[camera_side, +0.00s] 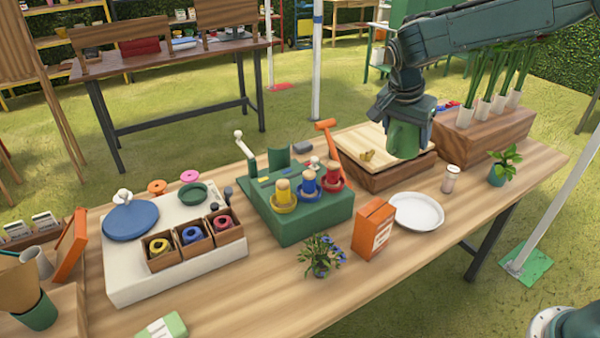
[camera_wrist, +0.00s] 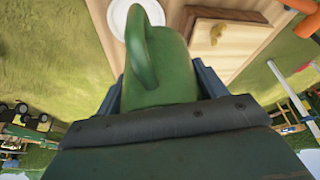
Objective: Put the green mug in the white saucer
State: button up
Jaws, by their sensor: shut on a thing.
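My gripper (camera_side: 402,112) is shut on the green mug (camera_side: 404,140). The white saucer (camera_side: 418,212) lies empty on the wooden table. In the wrist view part of the saucer (camera_wrist: 118,18) shows beyond the handle; the mug hides the rest.
A wooden box (camera_side: 370,180) with a pale lid stands behind the saucer. An orange box (camera_side: 373,230) stands close on its left, and a small shaker (camera_side: 450,179) and potted plant (camera_side: 503,165) are to its right. A green stand with spools (camera_side: 300,215) is further left.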

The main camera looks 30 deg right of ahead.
jog(key=s+d+m+g, duration=0.1)
jog(key=s+d+m, duration=0.25)
jog(key=d, duration=0.35)
send_near(420, 210)
jog(key=shift+w+d+r, duration=0.1)
jog(key=shift+d+r, duration=0.05)
jog(key=shift+d, duration=0.55)
jog(key=shift+h, duration=0.3)
jog(key=shift+f, duration=2.15)
jog(key=shift+f, duration=0.15)
jog(key=o, duration=1.2)
jog(key=shift+c, duration=0.2)
jog(key=shift+r, duration=0.2)
